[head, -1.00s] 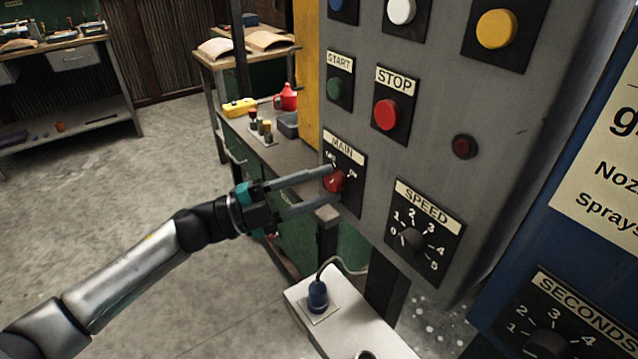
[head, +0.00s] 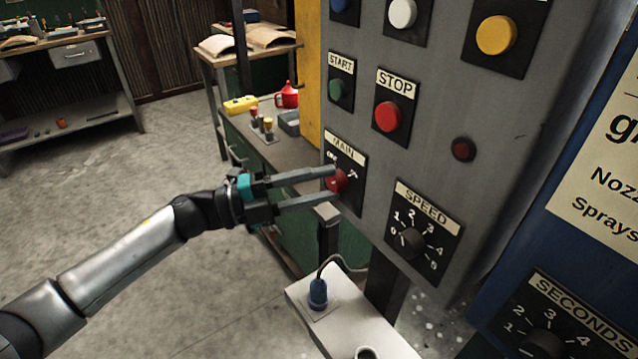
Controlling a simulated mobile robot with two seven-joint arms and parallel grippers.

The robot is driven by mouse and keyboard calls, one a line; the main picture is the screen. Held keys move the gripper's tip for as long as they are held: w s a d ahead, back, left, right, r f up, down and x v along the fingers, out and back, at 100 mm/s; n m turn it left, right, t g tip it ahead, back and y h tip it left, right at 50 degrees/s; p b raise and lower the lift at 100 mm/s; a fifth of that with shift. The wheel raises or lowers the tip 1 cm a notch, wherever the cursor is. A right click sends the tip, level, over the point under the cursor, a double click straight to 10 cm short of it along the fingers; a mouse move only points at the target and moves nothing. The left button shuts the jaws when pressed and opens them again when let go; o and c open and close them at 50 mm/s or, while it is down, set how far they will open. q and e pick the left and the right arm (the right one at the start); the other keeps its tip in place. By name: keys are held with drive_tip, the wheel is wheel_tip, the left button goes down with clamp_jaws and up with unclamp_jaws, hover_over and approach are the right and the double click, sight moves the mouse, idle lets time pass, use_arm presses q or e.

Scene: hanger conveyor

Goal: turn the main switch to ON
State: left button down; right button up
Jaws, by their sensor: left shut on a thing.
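The main switch (head: 340,181) is a red knob on a black plate labelled MAIN (head: 344,149), low on the left edge of the grey control panel (head: 432,140). My left gripper (head: 333,184) reaches in from the left, and its two long fingers are shut on the red knob, one above and one below. The fingers cover part of the knob and of the plate's markings, so I cannot tell which position the knob points to. My right gripper is not in view.
Green START (head: 340,90) and red STOP (head: 388,116) buttons are above the switch. A SPEED dial (head: 411,241) is to its lower right. A white surface with a blue plug (head: 318,293) lies below. A workbench (head: 285,150) stands behind; open floor is left.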

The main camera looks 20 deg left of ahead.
use_arm(q)
drive_tip(key=shift+c, duration=2.2)
unclamp_jaws()
drive_tip(key=v, duration=1.5)
drive_tip(key=shift+a, duration=0.15)
